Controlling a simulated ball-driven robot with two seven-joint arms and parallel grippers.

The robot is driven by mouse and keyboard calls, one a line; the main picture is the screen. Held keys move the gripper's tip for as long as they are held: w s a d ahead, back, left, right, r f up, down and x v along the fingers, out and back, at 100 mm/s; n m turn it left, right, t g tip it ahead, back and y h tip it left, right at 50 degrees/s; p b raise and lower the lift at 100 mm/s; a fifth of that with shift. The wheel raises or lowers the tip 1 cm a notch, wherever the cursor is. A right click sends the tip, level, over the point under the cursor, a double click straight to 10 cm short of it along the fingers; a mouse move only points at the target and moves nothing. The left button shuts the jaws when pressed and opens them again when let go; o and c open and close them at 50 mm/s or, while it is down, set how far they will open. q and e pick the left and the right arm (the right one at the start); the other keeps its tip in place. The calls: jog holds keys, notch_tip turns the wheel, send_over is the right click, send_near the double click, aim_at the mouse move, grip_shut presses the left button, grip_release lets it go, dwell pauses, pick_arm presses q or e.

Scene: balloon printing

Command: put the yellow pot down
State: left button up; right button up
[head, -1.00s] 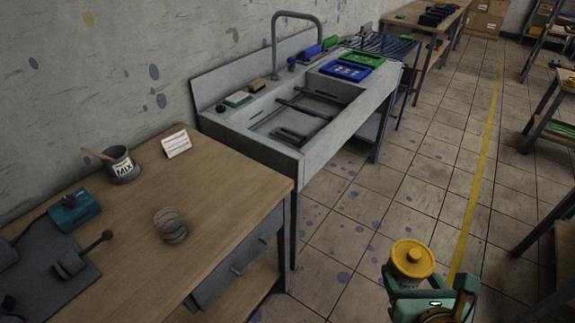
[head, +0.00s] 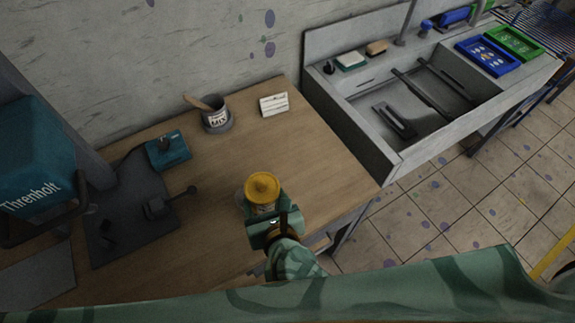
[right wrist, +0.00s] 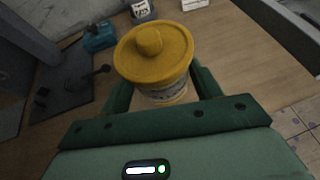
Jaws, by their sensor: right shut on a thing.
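The yellow pot (head: 262,187) has a yellow lid with a round knob and a pale labelled body. My right gripper (head: 264,215) is shut on its body and holds it upright over the near right part of the wooden table (head: 318,155). In the right wrist view the pot (right wrist: 155,55) sits between the two green fingers (right wrist: 165,92). Its base is hidden, so I cannot tell whether it touches the tabletop. My left gripper is not in view.
A mixing cup with a stick (head: 215,115), a white card (head: 273,104) and a teal device (head: 168,150) stand farther back. A grey sink (head: 385,165) adjoins right. Bare wood surrounds the pot.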

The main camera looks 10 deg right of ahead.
jog(key=w+d+f+b, duration=0.2)
jog(key=w, duration=0.1)
jog(key=w+d+f+b, duration=0.2)
jog(key=w+d+f, duration=0.1)
jog(key=w+d+f+b, duration=0.2)
jog(key=w+f+b, duration=0.1)
jog(key=shift+d+f, duration=0.25)
jog(key=shift+w+d+f+b, duration=0.3)
jog(key=shift+w+b, duration=0.05)
jog(key=shift+w, duration=0.05)
jog(key=shift+w+d+f+b, duration=0.15)
jog(key=shift+f+b, duration=0.15)
notch_tip(320, 180, down, 4)
jog(key=b, duration=0.3)
jog(key=shift+w+d+r, duration=0.1)
jog(key=shift+w+r, duration=0.05)
jog(key=shift+r, duration=0.3)
jog(key=shift+f, duration=0.1)
jog(key=o, duration=1.1)
jog(key=shift+c, duration=0.2)
